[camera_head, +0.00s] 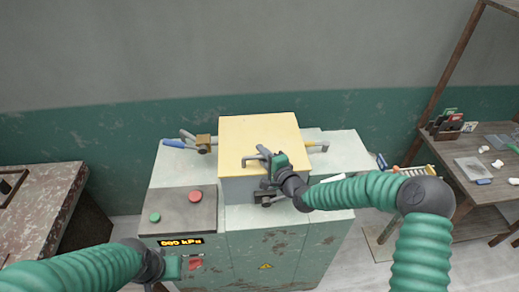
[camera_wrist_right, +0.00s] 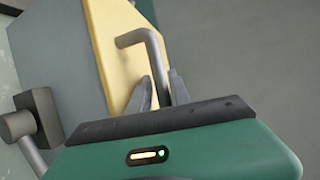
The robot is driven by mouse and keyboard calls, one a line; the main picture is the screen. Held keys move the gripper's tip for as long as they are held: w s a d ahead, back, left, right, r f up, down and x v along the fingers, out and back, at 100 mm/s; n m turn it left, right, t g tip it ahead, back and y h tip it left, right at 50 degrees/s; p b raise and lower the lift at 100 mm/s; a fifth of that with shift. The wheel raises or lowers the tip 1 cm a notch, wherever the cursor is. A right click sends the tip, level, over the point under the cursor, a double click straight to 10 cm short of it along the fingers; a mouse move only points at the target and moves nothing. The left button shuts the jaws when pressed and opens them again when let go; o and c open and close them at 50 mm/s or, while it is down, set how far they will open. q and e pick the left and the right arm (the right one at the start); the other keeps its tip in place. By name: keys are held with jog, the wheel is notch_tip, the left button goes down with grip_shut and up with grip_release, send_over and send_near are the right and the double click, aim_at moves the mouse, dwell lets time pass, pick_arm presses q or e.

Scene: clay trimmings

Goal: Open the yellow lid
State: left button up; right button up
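The yellow lid (camera_head: 260,131) lies flat and closed on a grey box on top of the machine. A grey bent handle (camera_head: 248,159) stands at its front edge. In the right wrist view the lid (camera_wrist_right: 112,50) and its bent handle (camera_wrist_right: 152,48) are close up. My right gripper (camera_head: 265,165) is at the lid's front edge. In the wrist view its fingers (camera_wrist_right: 160,88) sit close on both sides of the handle and appear shut on it. My left gripper (camera_head: 172,267) is low in front of the machine, away from the lid; its fingers are not clear.
A control panel (camera_head: 180,211) has red and green buttons. Tables stand left (camera_head: 38,205) and right (camera_head: 470,152). Space above the lid is clear.

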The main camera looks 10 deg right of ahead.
jog(key=shift+w+r, duration=0.1)
jog(key=shift+w, duration=0.25)
jog(key=shift+w+a, duration=0.1)
jog(key=shift+a, duration=0.4)
jog(key=shift+c, duration=0.2)
jog(key=shift+a, duration=0.15)
grip_shut()
jog(key=shift+f, duration=0.2)
